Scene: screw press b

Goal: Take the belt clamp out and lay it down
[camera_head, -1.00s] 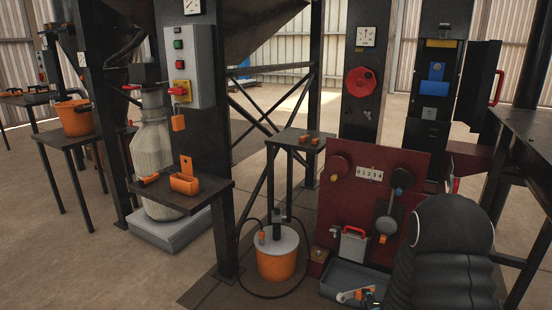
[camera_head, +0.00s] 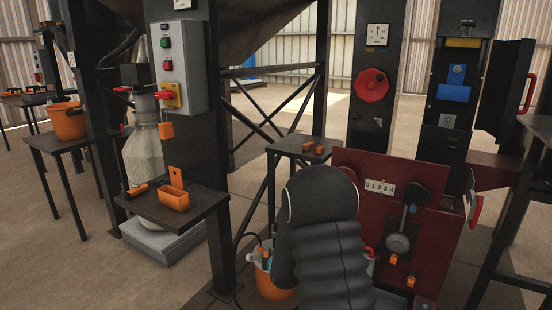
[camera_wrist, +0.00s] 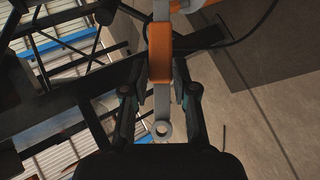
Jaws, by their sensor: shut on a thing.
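In the wrist view my gripper (camera_wrist: 160,84) is shut on a grey metal bar with an orange sleeve (camera_wrist: 160,52) and a ring at its near end. This looks like the belt clamp, though its far end is cut off at the top edge. In the head view my gripper (camera_head: 266,254) shows only in part, at the orange bucket (camera_head: 276,291) on the floor. My dark arm hides much of the bucket and the held piece there. I cannot tell whether the piece is over the bucket or in front of it.
A small dark table (camera_head: 302,145) with orange pieces stands behind my arm. A dark shelf (camera_head: 203,210) at left carries an orange box (camera_head: 174,198). The red machine panel (camera_head: 350,163) stands close on the right. A black cable (camera_wrist: 253,30) runs near the held piece.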

